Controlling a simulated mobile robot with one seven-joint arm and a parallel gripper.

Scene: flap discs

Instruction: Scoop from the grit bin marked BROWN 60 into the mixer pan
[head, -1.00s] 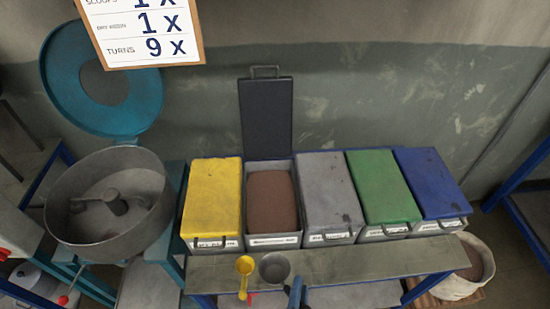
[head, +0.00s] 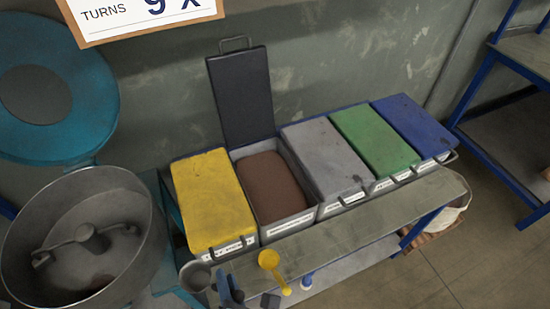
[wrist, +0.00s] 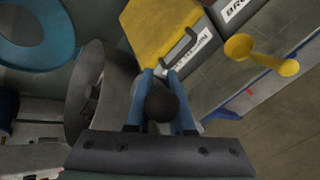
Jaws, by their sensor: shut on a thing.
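My gripper (head: 228,290) is shut on the handle of a grey scoop (head: 196,275). In the wrist view my blue fingers (wrist: 162,100) close around the dark round handle end, which hides most of the cup. The scoop is in front of the yellow-lidded bin, between it and the mixer pan; its contents cannot be made out. The grit bin (head: 243,216) stands open with brown grit (head: 270,187) inside and its dark lid (head: 240,97) upright behind. Its label starts "BRO" in the wrist view (wrist: 235,8). The mixer pan (head: 25,218) is at left, with a small brownish patch on its floor.
Closed bins with yellow (head: 211,197), grey (head: 325,155), green (head: 374,143) and blue (head: 413,126) lids flank the open one. A yellow scoop (head: 270,262) is by the front ledge (head: 350,235). The pan's teal lid (head: 85,105) stands raised behind it.

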